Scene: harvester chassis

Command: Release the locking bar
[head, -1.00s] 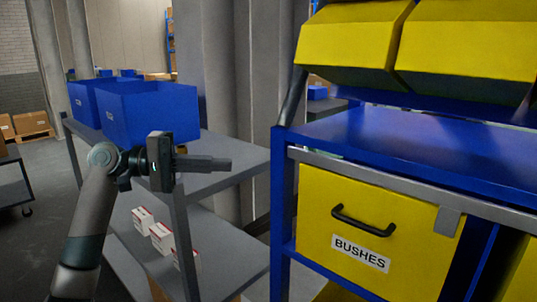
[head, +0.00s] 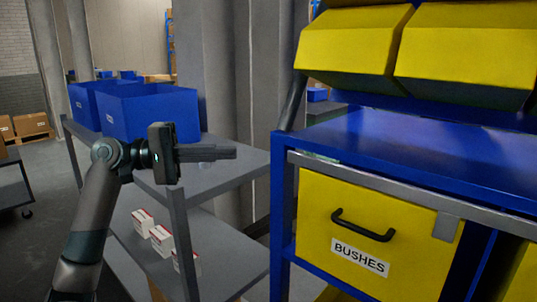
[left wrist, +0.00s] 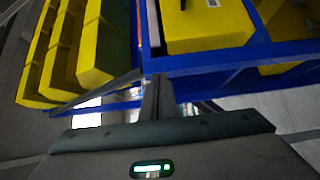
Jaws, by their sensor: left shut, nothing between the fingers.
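A grey locking bar (head: 400,191) runs across the front of the blue rack (head: 430,150), just below its shelf edge. A grey tab (head: 446,227) hangs from the bar over the top right of the yellow BUSHES drawer (head: 320,215), which has a black handle (head: 362,226). My left gripper (head: 234,153) is shut and empty, pointing right, left of the rack post in the picture and apart from the bar. Its shut fingers also show in the left wrist view (left wrist: 158,95). I cannot make out the bar there. My right gripper is not in view.
A grey shelf trolley (head: 225,175) stands beside the rack, behind my left gripper, with blue bins (head: 150,112) on top and small white boxes (head: 160,237) below. Yellow bins (head: 465,55) sit above the rack shelf. Open floor lies at the left.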

